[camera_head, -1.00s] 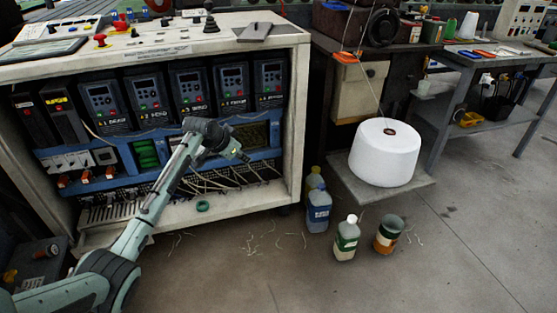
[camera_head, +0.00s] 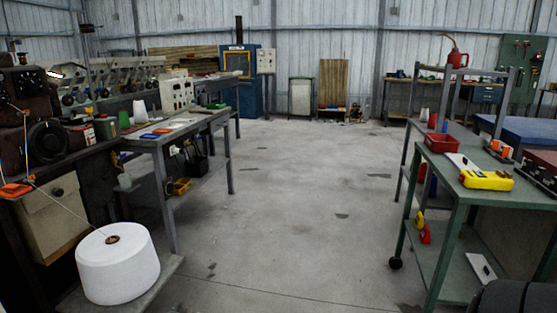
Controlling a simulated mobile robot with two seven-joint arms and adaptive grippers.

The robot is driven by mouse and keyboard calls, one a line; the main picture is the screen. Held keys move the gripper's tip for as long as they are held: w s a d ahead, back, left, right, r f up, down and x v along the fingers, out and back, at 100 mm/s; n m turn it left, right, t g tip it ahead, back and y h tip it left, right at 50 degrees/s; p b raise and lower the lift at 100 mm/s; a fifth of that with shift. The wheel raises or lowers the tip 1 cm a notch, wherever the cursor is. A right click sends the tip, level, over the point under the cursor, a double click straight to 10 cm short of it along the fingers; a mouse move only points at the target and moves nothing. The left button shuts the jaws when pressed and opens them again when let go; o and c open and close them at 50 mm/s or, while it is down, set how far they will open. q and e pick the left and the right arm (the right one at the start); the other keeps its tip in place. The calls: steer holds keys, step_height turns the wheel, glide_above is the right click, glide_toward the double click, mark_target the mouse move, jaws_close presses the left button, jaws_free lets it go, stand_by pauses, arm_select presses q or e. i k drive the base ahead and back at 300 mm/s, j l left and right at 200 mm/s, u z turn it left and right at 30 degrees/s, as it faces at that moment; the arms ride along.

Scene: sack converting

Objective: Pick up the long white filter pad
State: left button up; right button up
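I cannot single out the long white filter pad with certainty. A flat whitish strip (camera_head: 461,161) lies on the top of the green cart (camera_head: 485,190) at the right, beside a yellow device. Another flat pale piece (camera_head: 480,267) with a dark mark lies on the cart's lower shelf. Both are small in view, and I cannot tell whether either is the pad. Neither of my grippers is in view.
A large white thread cone (camera_head: 117,263) stands on a low board at the lower left. A grey workbench (camera_head: 190,130) with tools is behind it. A red bin (camera_head: 442,143) and yellow device (camera_head: 486,180) sit on the cart. The middle floor is clear.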

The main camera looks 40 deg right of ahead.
mark_target(461, 162)
steer(key=i+j+z, duration=0.25)
steer(key=i, duration=0.15)
steer(key=i+j+z, duration=0.1)
steer(key=i+z, duration=0.15)
steer(key=i, duration=0.15)
steer(key=z, duration=3.35)
steer(key=i+j+z, duration=0.15)
steer(key=j+z, duration=1.3)
steer(key=j, duration=0.65)
steer(key=k+j, duration=0.1)
steer(key=j, duration=0.25)
steer(key=j+z, duration=0.1)
steer(key=j, duration=0.3)
steer(key=k+j, duration=0.15)
steer(key=j, duration=0.2)
steer(key=k+j, duration=0.1)
steer(key=j, duration=0.25)
steer(key=k+j, duration=0.15)
steer(key=j, duration=0.15)
steer(key=k+j, duration=0.1)
steer(key=j, duration=0.25)
steer(key=k+j, duration=0.1)
steer(key=j, duration=0.25)
steer(key=u, duration=0.05)
